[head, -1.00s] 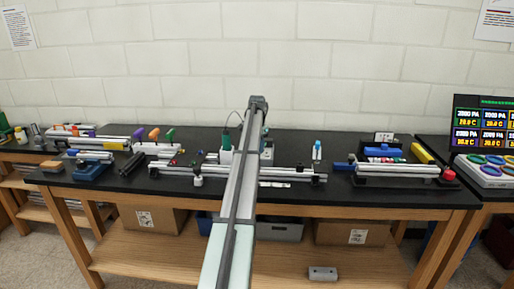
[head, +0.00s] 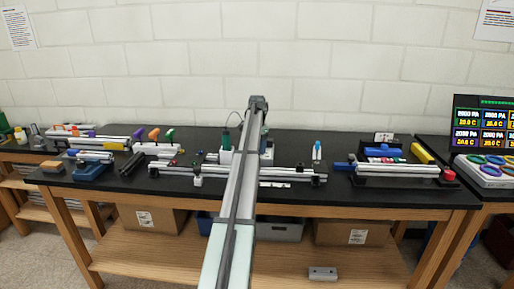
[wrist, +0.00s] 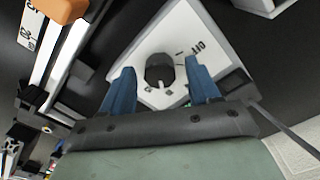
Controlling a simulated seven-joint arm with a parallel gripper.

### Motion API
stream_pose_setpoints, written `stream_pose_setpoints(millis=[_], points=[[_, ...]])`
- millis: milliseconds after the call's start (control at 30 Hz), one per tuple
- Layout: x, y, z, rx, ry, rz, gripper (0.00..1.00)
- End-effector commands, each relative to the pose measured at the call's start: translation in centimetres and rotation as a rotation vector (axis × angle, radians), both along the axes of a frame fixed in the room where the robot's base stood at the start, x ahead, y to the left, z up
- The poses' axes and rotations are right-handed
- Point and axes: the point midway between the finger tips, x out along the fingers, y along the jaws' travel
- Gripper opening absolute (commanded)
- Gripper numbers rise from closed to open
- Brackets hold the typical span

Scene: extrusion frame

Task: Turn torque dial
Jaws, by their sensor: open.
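The torque dial (wrist: 159,72) is a round black knob on a white panel (wrist: 165,40) in the wrist view. The panel carries dark markings, one reading like "OFF", to the right of the knob. My gripper (wrist: 163,82) is open, with its two blue fingers on either side of the knob and apart from it. Whether the fingers are level with the knob or above it I cannot tell. In the head view my arm hides most of the white unit (head: 226,157), and the dial does not show there.
Aluminium extrusion rails (head: 290,174) lie along the black bench top (head: 345,150). An orange block (wrist: 62,8) and a rail are left of the panel in the wrist view. A cable (wrist: 285,130) runs at right. A screen (head: 484,122) stands at the far right.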

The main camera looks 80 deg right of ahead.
Motion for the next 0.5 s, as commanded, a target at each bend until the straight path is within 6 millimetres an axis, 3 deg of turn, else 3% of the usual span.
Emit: stream_pose_setpoints(millis=[233, 500], points=[[0.0, -0.1, 1.5, -0.001, 0.0, 0.0, 0.61], [0.0, -0.2, 6.5, -0.001, 0.0, 0.0, 0.61]])
